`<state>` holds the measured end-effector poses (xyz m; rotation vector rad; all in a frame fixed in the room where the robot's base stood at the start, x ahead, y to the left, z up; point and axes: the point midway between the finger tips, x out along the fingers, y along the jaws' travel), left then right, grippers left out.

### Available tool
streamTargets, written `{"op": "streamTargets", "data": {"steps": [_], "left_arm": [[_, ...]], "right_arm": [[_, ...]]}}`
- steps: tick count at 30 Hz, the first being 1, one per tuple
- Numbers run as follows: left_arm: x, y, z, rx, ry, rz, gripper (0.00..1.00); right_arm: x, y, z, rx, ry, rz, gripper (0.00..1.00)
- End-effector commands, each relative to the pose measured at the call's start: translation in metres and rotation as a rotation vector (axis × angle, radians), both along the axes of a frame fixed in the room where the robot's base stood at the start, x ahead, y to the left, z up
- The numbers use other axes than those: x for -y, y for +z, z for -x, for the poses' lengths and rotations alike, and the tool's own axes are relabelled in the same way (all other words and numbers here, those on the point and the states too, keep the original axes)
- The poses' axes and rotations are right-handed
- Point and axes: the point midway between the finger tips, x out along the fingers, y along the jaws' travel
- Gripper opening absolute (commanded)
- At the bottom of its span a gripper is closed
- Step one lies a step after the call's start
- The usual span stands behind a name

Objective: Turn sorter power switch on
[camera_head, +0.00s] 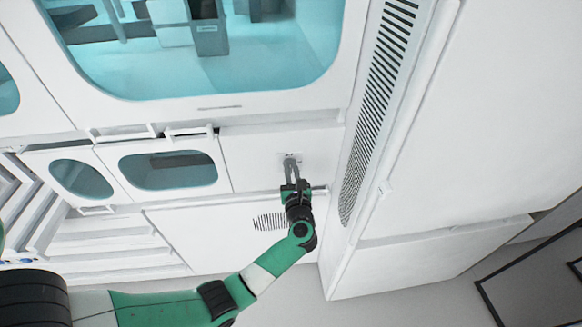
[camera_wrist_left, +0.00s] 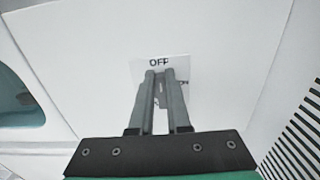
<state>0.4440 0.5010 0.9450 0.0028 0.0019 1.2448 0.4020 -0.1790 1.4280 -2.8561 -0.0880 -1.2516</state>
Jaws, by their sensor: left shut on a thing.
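The sorter power switch has a small pale plate (camera_wrist_left: 178,62) on a white panel, with "OFF" lettered at its top edge in the left wrist view. Part of a second label shows lower, beside the right finger; the finger covers some of it. A small grey part, seemingly the switch lever (camera_wrist_left: 163,93), shows between the fingers. My left gripper (camera_wrist_left: 160,73) has its fingertips at the plate, close together on the switch. In the head view, my left gripper (camera_head: 291,162) reaches up to the switch plate (camera_head: 290,154). The lever's exact position is mostly hidden. My right gripper is not in view.
A vented strip (camera_head: 380,90) runs down the cabinet right of the switch. Windowed doors (camera_head: 168,170) with a handle bar are to the left, and a large window (camera_head: 270,65) is above. Open floor lies at lower right.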

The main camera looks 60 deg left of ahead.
Motion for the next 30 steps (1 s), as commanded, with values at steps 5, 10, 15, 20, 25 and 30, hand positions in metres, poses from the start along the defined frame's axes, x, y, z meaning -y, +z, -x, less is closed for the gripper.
{"op": "streamTargets", "data": {"steps": [5, 10, 15, 20, 25, 30], "left_arm": [[0.000, 0.001, -0.001, -0.030, 0.000, -0.010, 0.00], [0.001, 0.002, -0.003, -0.105, 0.000, -0.036, 0.00], [0.002, 0.001, -0.006, -0.223, -0.001, -0.074, 0.00], [0.003, 0.000, -0.009, -0.361, -0.001, -0.121, 0.00], [0.005, -0.002, -0.013, -0.516, -0.002, -0.173, 0.00], [0.006, -0.005, -0.016, -0.668, -0.001, -0.225, 0.00]], "right_arm": [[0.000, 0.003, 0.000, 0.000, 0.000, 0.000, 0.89], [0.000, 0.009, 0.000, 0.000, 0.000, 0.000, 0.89], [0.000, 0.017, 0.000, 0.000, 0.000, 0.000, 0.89], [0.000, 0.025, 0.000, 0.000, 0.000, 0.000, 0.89], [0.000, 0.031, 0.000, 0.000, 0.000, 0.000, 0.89], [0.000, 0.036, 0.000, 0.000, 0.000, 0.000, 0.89]]}}
